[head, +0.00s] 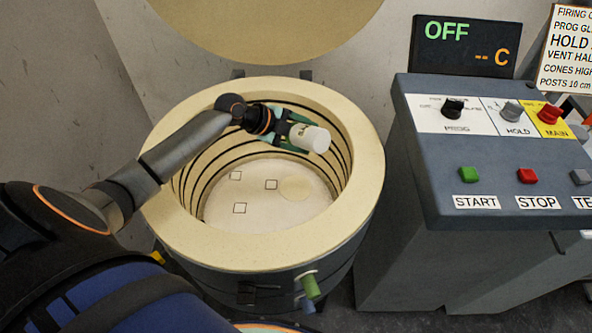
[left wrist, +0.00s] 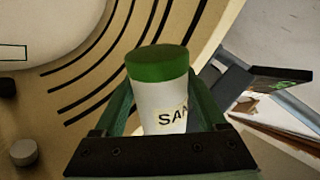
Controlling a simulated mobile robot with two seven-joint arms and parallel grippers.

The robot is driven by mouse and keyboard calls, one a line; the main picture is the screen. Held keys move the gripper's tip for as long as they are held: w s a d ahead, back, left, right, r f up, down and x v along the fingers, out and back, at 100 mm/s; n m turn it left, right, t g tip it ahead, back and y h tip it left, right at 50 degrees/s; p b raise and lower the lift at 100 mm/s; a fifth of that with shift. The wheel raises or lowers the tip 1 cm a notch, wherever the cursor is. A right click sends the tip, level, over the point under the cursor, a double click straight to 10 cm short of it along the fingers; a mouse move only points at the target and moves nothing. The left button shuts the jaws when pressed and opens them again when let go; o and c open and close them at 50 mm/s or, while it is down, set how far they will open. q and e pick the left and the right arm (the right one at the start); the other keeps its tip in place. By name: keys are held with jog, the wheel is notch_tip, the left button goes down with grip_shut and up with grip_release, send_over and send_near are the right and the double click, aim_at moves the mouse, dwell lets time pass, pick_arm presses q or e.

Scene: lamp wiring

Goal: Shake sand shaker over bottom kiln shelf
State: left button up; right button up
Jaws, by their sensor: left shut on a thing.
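My left gripper (head: 294,131) is shut on the sand shaker (head: 317,139), a white cylinder tilted on its side above the open kiln (head: 365,190). In the left wrist view the shaker (left wrist: 160,95) shows a green end and a partly hidden label reading "SA", between the gripper's fingers (left wrist: 160,105). The bottom kiln shelf (head: 225,215) is a pale disc deep inside, with three small square marks and a round tan patch (head: 296,188) at its right. The shaker is well above the shelf, toward its upper right. No falling sand can be made out. My right gripper is not in view.
The kiln's thick cream rim surrounds the opening, with dark coil grooves on its inner wall. The raised lid (head: 265,30) is behind. A control panel (head: 500,150) with knobs and buttons stands at right, under a display (head: 466,46) reading OFF. A green plug (head: 310,286) sticks out in front.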

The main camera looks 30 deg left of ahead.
pick_arm(q)
notch_tip(320, 180, up, 10)
jog(key=p, duration=0.6)
jog(key=shift+r+p, duration=0.1)
jog(key=shift+p, duration=0.25)
jog(key=shift+s+a, duration=0.1)
